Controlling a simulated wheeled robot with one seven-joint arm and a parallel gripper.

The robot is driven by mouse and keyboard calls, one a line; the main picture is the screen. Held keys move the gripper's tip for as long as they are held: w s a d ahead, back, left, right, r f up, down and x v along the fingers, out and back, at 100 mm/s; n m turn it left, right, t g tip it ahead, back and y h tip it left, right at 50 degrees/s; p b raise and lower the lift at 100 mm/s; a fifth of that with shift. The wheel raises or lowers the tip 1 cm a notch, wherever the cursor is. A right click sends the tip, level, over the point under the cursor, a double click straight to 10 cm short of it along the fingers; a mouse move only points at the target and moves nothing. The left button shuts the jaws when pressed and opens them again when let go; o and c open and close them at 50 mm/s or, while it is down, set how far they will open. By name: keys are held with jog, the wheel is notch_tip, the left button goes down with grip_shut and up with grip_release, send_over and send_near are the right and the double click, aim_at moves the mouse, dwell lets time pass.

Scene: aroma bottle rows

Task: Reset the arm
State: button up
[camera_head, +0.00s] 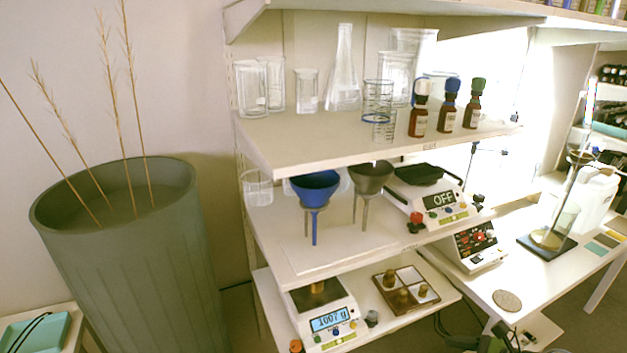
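No gripper fingers show in the head view. A dark part with green on it (493,341) is cut off at the bottom edge; it may be part of my arm, but I cannot tell. Three small brown bottles stand upright in a slanting row on the upper shelf: one with a white and dark cap (419,115), one with a blue cap (448,112) and one with a green cap (473,110). Nothing is touching them.
Clear glassware (343,85) fills the upper shelf (300,140). Blue (316,186) and grey (371,178) funnels and a scale (435,200) stand below. Another scale (325,318) is lower. A tall grey-green planter (130,250) stands left. A white table (540,285) is right.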

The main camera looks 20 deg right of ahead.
jog(key=w+a+r+n+g+h+p, duration=0.1)
jog(key=w+a+r+n+g, duration=0.25)
jog(key=a+r+n, duration=0.5)
jog(key=w+a+r+n+g+h+p, duration=0.15)
jog(key=a+r+n+g, duration=0.25)
jog(key=a+r+n, duration=0.45)
jog(key=s+a+r+n+t+h, duration=0.2)
jog(key=s+a+r+n+h, duration=0.1)
jog(key=s+a+r+n, duration=0.5)
jog(key=s+a+n+p, duration=0.1)
jog(key=s+a+n, duration=0.2)
jog(key=s+a, duration=0.1)
jog(key=shift+s+a+n, duration=0.3)
jog(key=shift+a, duration=0.6)
jog(key=shift+t+h, duration=0.25)
